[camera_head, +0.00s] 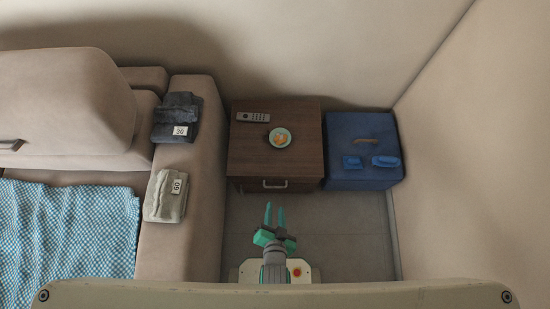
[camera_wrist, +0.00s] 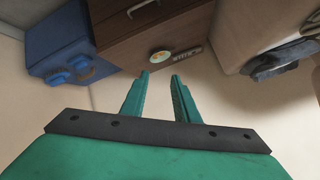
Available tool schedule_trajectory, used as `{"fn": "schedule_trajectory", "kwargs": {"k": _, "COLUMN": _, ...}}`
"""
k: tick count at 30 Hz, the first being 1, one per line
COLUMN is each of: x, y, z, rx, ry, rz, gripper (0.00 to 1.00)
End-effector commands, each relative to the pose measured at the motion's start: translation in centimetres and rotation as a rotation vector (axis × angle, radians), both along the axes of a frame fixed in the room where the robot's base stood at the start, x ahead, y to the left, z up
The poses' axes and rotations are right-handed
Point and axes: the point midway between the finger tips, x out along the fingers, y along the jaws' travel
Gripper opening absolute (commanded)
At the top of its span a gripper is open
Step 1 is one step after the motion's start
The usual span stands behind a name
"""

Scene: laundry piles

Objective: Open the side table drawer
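The side table (camera_head: 303,140) is a dark brown wooden box between the sofa and a blue container. Its drawer front (camera_head: 305,184) faces me and looks shut, with a metal handle (camera_head: 275,184) at its middle. In the wrist view the table appears turned over, with the handle (camera_wrist: 140,8) near the top edge. My gripper (camera_head: 274,212) is in front of the drawer, apart from the handle. Its green fingers (camera_wrist: 161,80) are open with nothing between them.
A remote (camera_head: 253,117) and a small bowl (camera_head: 280,138) with orange contents rest on the table. The blue container (camera_head: 345,124) stands right, with blue items on it. The sofa arm (camera_head: 205,210) borders the left, with folded cloths (camera_head: 176,118). Bare floor (camera_head: 345,225) lies in front.

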Motion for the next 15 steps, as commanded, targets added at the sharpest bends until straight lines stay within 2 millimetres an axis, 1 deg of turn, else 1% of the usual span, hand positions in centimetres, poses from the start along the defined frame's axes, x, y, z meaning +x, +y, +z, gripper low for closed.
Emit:
{"fn": "schedule_trajectory", "kwargs": {"k": 1, "x": 1.4, "y": -0.1, "z": -2.1, "rx": 0.048, "ry": 0.04, "rz": -0.04, "gripper": 0.28}}
{"fn": "schedule_trajectory", "kwargs": {"k": 3, "x": 2.7, "y": -0.1, "z": -5.1, "rx": 0.121, "ry": 0.11, "rz": -0.104, "gripper": 0.28}}
{"fn": "schedule_trajectory", "kwargs": {"k": 6, "x": 4.6, "y": 0.0, "z": -8.9, "rx": 0.22, "ry": 0.211, "rz": -0.201, "gripper": 0.28}}
{"fn": "schedule_trajectory", "kwargs": {"k": 9, "x": 6.6, "y": 0.1, "z": -12.2, "rx": 0.305, "ry": 0.31, "rz": -0.308, "gripper": 0.28}}
{"fn": "schedule_trajectory", "kwargs": {"k": 12, "x": 8.6, "y": 0.3, "z": -14.8, "rx": 0.383, "ry": 0.407, "rz": -0.426, "gripper": 0.28}}
{"fn": "schedule_trajectory", "kwargs": {"k": 15, "x": 10.6, "y": 0.3, "z": -16.8, "rx": 0.445, "ry": 0.495, "rz": -0.55, "gripper": 0.28}}
